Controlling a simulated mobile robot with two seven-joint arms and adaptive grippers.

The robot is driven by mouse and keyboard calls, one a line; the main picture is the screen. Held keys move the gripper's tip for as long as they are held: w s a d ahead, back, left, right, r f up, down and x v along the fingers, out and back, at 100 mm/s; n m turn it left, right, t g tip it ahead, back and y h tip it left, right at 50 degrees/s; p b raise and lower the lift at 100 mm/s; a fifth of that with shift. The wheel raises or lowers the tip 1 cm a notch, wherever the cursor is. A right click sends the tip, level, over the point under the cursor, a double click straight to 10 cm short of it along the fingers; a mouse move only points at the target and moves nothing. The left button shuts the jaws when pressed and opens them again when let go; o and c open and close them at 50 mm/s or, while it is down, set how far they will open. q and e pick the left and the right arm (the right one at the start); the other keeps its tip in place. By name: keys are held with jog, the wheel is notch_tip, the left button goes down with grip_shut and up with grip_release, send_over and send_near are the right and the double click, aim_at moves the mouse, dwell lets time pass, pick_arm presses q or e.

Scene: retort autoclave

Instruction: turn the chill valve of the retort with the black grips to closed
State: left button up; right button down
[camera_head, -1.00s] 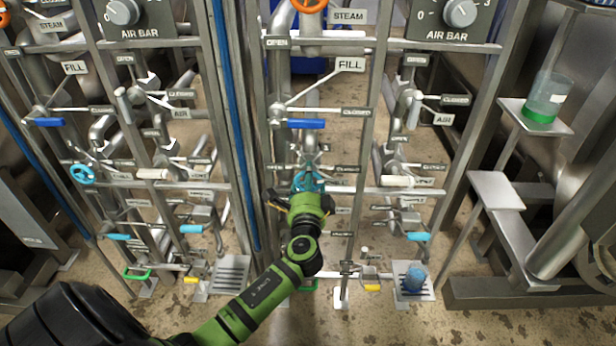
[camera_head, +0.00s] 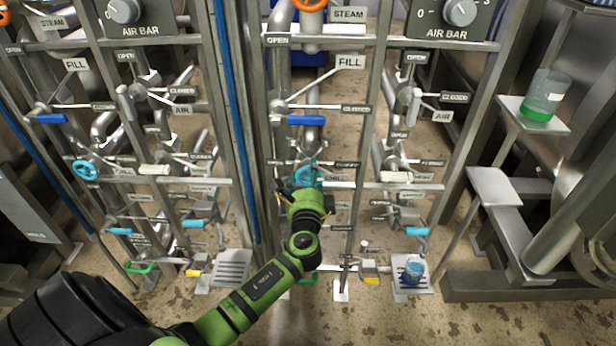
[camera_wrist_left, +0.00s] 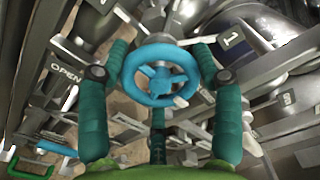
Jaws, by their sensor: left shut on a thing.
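A light-blue handwheel (camera_head: 308,172) is on the middle pipe rack, below the FILL lever, in the head view. My left gripper (camera_head: 304,186) is on this wheel and covers part of it. In the left wrist view the wheel (camera_wrist_left: 160,49) fills the middle. The teal fingers of my left gripper (camera_wrist_left: 160,75) reach up on both sides of its rim, shut on it. An OPEN label (camera_wrist_left: 64,88) shows at the left there. The small labels beside the wheel in the head view are too blurred to read surely. My right gripper is not in view.
A blue FILL lever (camera_head: 306,121) and an orange steam wheel (camera_head: 310,4) are above. Upright frame posts and pipes stand close around my left gripper. A similar light-blue wheel (camera_head: 86,170) is on the left rack. A beaker (camera_head: 545,95) stands on a right shelf.

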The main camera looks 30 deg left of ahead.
pick_arm(q)
jog(key=o, duration=1.1)
jog(key=shift+w+d+r, duration=0.1)
jog(key=shift+w+d, duration=0.05)
jog(key=shift+d, duration=0.15)
jog(key=shift+o, duration=0.3)
jog(key=shift+s, duration=0.2)
jog(key=v, duration=1.1)
jog(key=shift+s+d, duration=0.15)
jog(key=shift+s, duration=0.15)
